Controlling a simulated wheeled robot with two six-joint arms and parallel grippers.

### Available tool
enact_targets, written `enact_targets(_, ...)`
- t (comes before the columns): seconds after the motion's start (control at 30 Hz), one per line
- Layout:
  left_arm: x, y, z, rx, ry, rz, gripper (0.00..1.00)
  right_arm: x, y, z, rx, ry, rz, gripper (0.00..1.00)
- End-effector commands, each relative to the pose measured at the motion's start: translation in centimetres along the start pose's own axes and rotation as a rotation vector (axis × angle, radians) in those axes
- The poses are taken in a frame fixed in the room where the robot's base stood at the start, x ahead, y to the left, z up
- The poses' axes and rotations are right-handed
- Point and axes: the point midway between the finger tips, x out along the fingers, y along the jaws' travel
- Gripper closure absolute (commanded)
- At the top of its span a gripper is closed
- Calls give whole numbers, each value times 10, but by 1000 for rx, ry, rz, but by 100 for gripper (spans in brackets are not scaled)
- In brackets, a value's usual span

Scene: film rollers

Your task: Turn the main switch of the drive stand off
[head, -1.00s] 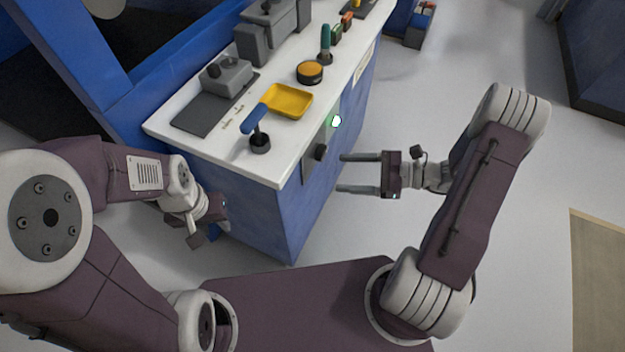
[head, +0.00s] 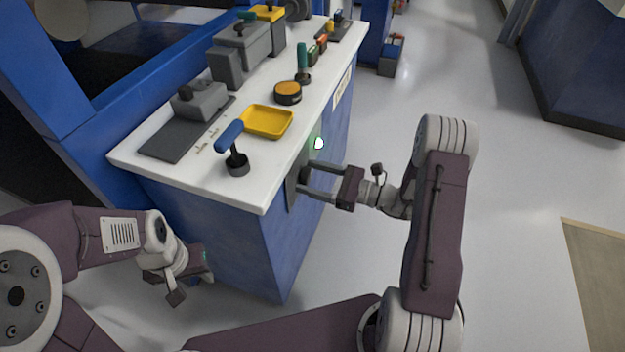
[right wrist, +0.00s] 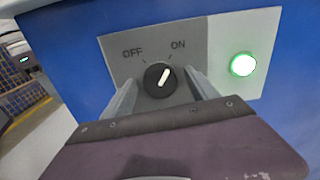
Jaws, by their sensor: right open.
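The main switch is a round black knob (right wrist: 160,79) with a white pointer, on a grey plate (right wrist: 190,45) marked OFF and ON. In the right wrist view its pointer tilts up and right, toward ON. A green lamp (right wrist: 243,64) beside it is lit; it also shows in the head view (head: 318,143). My right gripper (head: 306,180) is open, its fingers (right wrist: 162,95) reaching toward the plate on either side of the knob. I cannot tell whether they touch it. My left gripper (head: 190,285) hangs low at the left of the stand; its fingers are unclear.
The blue drive stand (head: 235,235) has a white top (head: 190,180). On it are a blue-handled lever (head: 233,150), a yellow tray (head: 267,122), an orange button (head: 288,91) and a green-handled lever (head: 303,62). The floor (head: 520,150) to the right is clear.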

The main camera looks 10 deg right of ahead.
Motion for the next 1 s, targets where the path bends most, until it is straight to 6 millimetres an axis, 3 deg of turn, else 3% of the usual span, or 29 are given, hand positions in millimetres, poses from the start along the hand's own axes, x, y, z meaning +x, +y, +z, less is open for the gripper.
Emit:
enact_targets(0.2,0,0,0,0,0,0,64,0,0,0,0,0,0,35)
enact_targets(0.4,0,0,0,0,0,0,64,0,0,0,0,0,0,90)
enact_targets(0.43,0,0,0,0,0,0,64,0,0,0,0,0,0,94)
enact_targets(0.77,1,0,0,0,0,0,64,0,0,0,-60,0,1,94)
enact_targets(1.0,4,0,0,0,0,0,64,0,0,0,-229,0,1,94)
